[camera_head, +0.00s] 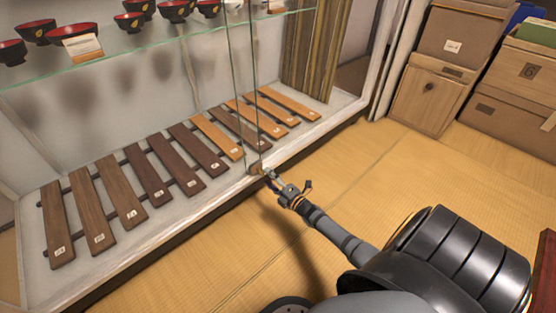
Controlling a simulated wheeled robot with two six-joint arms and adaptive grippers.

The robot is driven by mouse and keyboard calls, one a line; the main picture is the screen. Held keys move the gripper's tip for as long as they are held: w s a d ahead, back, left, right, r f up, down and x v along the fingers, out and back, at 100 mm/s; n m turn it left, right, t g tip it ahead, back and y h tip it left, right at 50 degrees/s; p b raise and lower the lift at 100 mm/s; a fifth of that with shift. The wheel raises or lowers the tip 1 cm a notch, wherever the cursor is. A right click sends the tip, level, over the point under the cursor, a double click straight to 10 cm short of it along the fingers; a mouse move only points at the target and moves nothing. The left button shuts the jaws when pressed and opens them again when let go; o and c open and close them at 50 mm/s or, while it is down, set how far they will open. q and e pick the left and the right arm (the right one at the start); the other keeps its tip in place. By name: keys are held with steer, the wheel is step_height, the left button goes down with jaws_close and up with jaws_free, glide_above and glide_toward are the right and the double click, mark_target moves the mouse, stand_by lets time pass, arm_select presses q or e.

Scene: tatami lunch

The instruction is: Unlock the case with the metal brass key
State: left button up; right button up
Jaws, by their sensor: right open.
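The glass display case (150,262) fills the left and middle of the view, with its glass panes meeting near its front sill. A small brownish piece (256,168) sits at the bottom of the pane edges; I cannot tell whether it is the lock, the brass key or both. My right gripper (268,174) is open, with its fingertips right at this piece; contact is too small to judge. The arm comes in from the lower right. I cannot make out a separate key. My left gripper is not in view.
Several wooden slats (122,190) lie in a row inside the case, below a glass shelf (135,58) with red-and-black bowls (174,11). Brown boxes (426,98) stand at the upper right. The tatami floor (375,185) is clear in front of the case.

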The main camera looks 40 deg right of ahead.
steer(key=s, duration=1)
steer(key=shift+d, duration=0.35)
